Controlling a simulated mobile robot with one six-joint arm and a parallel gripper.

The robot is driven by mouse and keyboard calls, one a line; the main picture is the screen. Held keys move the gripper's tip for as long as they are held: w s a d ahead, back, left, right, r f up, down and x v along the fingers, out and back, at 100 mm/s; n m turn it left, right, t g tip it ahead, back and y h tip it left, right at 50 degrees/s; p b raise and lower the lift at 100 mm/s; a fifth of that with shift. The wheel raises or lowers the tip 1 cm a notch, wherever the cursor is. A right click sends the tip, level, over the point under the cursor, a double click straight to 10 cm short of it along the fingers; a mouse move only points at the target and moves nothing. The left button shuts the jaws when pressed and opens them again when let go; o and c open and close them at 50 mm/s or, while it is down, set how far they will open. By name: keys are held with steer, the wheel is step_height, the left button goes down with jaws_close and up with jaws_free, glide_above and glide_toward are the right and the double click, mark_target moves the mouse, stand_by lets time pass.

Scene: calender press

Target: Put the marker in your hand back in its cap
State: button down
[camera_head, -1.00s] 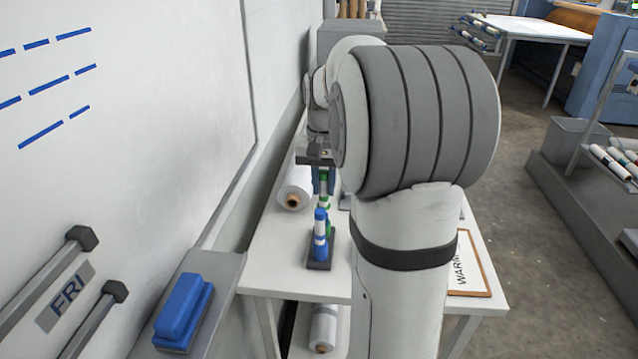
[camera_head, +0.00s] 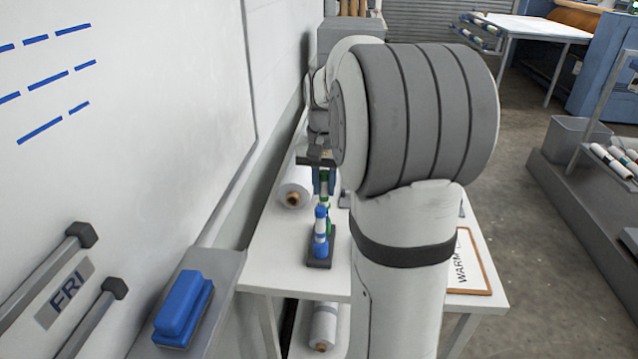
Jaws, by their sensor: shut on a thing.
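My gripper (camera_head: 323,180) is small in view beyond my large arm links, over the white table. Its blue-grey fingers are shut on a green-and-white marker (camera_head: 325,189), which points down. Just below and nearer the camera, a blue-and-white marker (camera_head: 320,232) stands upright in a small dark holder (camera_head: 319,263). Another upright piece with green shows right behind the blue marker. Whether the held marker's lower end touches it, or is apart from it, I cannot tell. The tip of the held marker is hidden.
The white table (camera_head: 280,262) carries a plastic-wrapped roll (camera_head: 296,187) at left and a clipboard sign (camera_head: 472,268) at right, partly behind my arm. A whiteboard (camera_head: 150,110) and a ledge with a blue eraser (camera_head: 183,308) are close on the left.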

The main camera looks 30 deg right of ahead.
mark_target(324, 196)
steer(key=shift+f+b, duration=1.25)
steer(key=shift+f, duration=0.75)
steer(key=c, duration=1.2)
jaws_free()
steer(key=shift+r, duration=0.2)
step_height(324, 196, up, 8)
steer(key=shift+f, duration=0.2)
